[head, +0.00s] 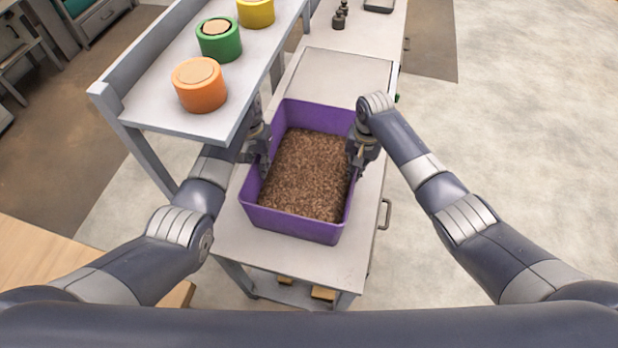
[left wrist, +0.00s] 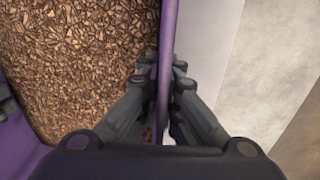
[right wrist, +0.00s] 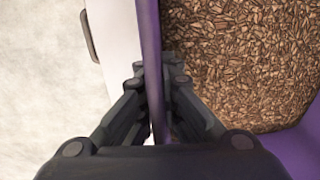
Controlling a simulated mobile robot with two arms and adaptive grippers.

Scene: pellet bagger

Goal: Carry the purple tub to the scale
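The purple tub (head: 293,225), filled with brown pellets (head: 305,175), is upright over the near part of a light grey bench; I cannot tell whether it touches the top. My left gripper (head: 262,160) is on its left wall; in the left wrist view its fingers (left wrist: 163,80) close on both sides of the purple wall (left wrist: 167,45). My right gripper (head: 357,160) is on the right wall; in the right wrist view its fingers (right wrist: 155,75) pinch the purple wall (right wrist: 149,30). A flat, pale square plate (head: 345,75) behind the tub looks like the scale.
A raised shelf (head: 150,110) on the left carries orange (head: 200,93), green (head: 220,47) and yellow (head: 256,12) round containers. Small dark weights (head: 339,18) stand beyond the plate. The bench top (head: 290,258) is bare in front. Open floor lies to the right.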

